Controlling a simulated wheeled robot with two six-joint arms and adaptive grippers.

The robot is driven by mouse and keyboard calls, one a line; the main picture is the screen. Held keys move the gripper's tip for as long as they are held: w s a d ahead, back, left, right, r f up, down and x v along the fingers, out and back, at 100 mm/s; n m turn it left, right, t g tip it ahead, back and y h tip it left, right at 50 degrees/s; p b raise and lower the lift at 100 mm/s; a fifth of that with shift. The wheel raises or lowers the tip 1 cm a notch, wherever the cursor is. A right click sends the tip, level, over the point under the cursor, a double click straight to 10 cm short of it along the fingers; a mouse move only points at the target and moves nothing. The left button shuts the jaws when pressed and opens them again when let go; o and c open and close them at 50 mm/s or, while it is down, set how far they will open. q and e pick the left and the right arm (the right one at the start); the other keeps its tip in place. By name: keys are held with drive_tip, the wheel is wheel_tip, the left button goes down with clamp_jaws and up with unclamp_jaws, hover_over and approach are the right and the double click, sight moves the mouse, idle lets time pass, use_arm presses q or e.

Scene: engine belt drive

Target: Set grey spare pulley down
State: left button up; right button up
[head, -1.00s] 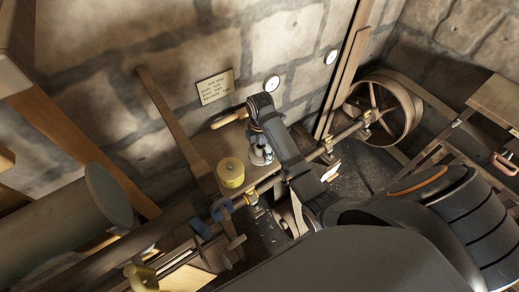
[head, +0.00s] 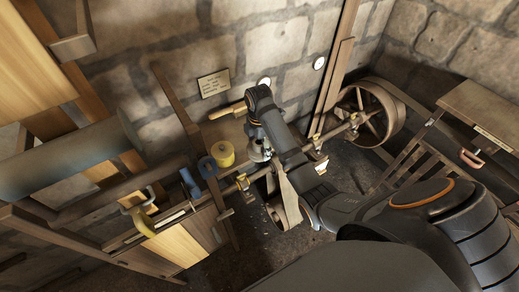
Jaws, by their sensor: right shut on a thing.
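The grey spare pulley (head: 259,154) is a small, shiny grey piece low at the end of my right arm, above or on a small wooden shelf against the stone wall. My right gripper (head: 258,143) points down at it and is shut on it. The gripper covers much of the pulley, and I cannot tell whether the pulley touches the shelf. My left gripper is not in view.
A long shaft (head: 300,164) runs below to a large spoked wheel (head: 370,112). A wooden-handled tool (head: 228,110) lies behind.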

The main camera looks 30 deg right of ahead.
use_arm(q)
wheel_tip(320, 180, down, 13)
drive_tip(key=b, duration=1.3)
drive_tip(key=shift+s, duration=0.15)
use_arm(e)
drive_tip(key=s+a+f+m, duration=0.2)
drive_tip(key=f+m, duration=0.4)
drive_tip(key=f, duration=0.1)
drive_tip(key=s+a+f+m, duration=0.3)
drive_tip(key=f+m, duration=0.3)
drive_tip(key=f, duration=0.2)
drive_tip(key=s+a+f+m, duration=0.2)
drive_tip(key=s+f+m, duration=0.1)
drive_tip(key=f+m, duration=0.3)
wheel_tip(320, 180, down, 2)
drive_tip(key=shift+a+m, duration=0.15)
drive_tip(key=shift+m, duration=0.25)
